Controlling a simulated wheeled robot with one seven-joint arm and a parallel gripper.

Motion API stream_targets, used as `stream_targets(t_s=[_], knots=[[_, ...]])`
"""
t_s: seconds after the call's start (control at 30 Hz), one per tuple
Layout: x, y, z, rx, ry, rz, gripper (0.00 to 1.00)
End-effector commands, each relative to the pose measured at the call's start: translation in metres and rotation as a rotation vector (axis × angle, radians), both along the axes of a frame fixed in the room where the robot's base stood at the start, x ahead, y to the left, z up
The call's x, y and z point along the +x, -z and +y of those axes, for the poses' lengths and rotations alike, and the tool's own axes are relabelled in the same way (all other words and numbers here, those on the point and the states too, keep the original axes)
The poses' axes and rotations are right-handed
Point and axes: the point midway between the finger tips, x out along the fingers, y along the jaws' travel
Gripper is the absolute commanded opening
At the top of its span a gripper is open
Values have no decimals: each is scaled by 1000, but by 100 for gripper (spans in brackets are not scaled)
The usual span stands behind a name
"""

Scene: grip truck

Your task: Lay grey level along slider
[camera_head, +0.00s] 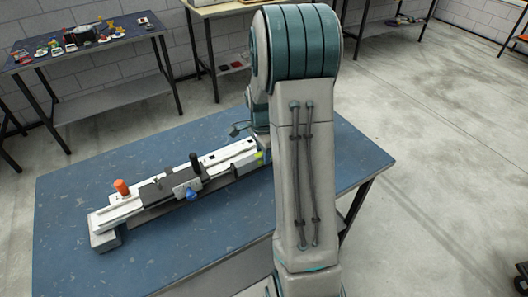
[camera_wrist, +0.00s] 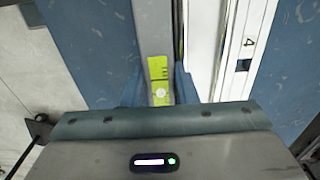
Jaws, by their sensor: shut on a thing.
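The slider (camera_head: 126,207) is a long white rail on the blue table, with a dark carriage, an orange knob, a black knob and a blue knob. Its white edge also shows at right in the wrist view (camera_wrist: 236,50). The grey level (camera_wrist: 157,25) is a straight grey bar with a yellow-green vial, running beside the slider and roughly parallel to it. My gripper (camera_wrist: 158,88) is shut on the level, one blue finger on each side near the vial. Whether the level touches the table is unclear.
The blue table (camera_head: 190,248) has clear room in front of the slider and at the right. A second table (camera_head: 95,60) with small parts stands at the back left. Other benches line the wall.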

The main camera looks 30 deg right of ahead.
Motion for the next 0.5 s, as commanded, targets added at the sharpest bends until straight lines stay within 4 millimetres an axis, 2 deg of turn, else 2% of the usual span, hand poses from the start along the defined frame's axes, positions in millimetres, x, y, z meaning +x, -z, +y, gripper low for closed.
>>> stream_targets(t_s=[0.2,0.23,0.3,0.5], knots=[[0,0,0,0,0,0,0],[0,0,0,0,0,0,34],[0,0,0,0,0,0,52],[0,0,0,0,0,0,52]])
